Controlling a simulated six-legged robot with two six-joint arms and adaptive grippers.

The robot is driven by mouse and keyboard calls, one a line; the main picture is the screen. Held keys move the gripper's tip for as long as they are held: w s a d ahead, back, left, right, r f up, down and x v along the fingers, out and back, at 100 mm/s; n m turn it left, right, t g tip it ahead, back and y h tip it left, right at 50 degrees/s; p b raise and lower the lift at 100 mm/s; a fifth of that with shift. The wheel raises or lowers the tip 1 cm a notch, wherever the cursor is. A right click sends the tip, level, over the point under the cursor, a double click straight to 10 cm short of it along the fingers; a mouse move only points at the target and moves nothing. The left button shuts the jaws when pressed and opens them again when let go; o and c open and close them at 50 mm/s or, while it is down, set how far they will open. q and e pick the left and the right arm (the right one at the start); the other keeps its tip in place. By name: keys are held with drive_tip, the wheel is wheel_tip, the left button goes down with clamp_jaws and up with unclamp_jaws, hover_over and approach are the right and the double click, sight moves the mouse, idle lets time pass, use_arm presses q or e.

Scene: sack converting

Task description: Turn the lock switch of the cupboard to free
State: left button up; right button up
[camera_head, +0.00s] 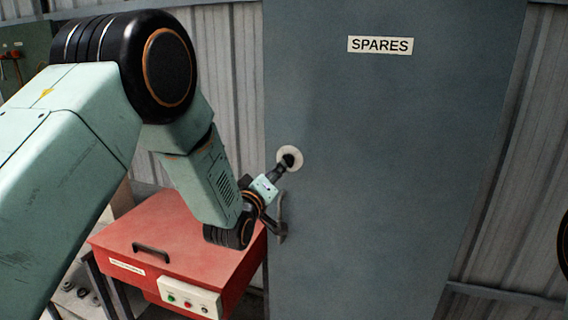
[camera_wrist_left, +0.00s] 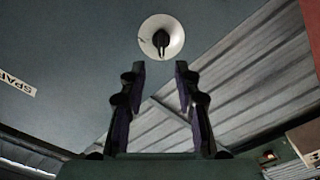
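The grey cupboard (camera_head: 390,180) carries a "SPARES" label. Its lock switch (camera_head: 289,158) is a round pale disc with a dark knob on the door's left side. My left gripper (camera_head: 284,166) is in front of the disc and hides part of the switch in the head view. In the left wrist view the fingers (camera_wrist_left: 159,72) are apart with nothing between them. The lock switch (camera_wrist_left: 161,37) shows just beyond the fingertips, roughly centred between them. I cannot tell whether a fingertip touches the knob. My right gripper does not show.
A door handle (camera_head: 281,218) sits just below the switch, close to my left wrist. A red box (camera_head: 180,245) with a button panel (camera_head: 189,298) stands at lower left, beneath my left arm. Corrugated wall (camera_head: 515,220) lies behind the cupboard.

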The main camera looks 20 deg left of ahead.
sight(286, 161)
use_arm(q)
drive_tip(key=w+p, duration=0.1)
drive_tip(key=w, duration=0.5)
drive_tip(key=shift+w+d+f, duration=0.1)
drive_tip(key=shift+w+d, duration=0.05)
drive_tip(key=shift+w, duration=0.1)
drive_tip(key=shift+d, duration=0.2)
drive_tip(key=shift+w+d+f, duration=0.15)
drive_tip(key=shift+w+f, duration=0.05)
drive_tip(key=shift+w, duration=0.15)
drive_tip(key=shift+w+a+f, duration=0.2)
drive_tip(key=shift+w+a, duration=0.1)
drive_tip(key=c, duration=0.3)
drive_tip(key=shift+s+a, duration=0.1)
drive_tip(key=shift+c, duration=0.8)
drive_tip(key=shift+s+d+r, duration=0.25)
drive_tip(key=shift+s+r, duration=0.05)
drive_tip(key=shift+s, duration=0.05)
clamp_jaws()
drive_tip(key=shift+a, duration=0.1)
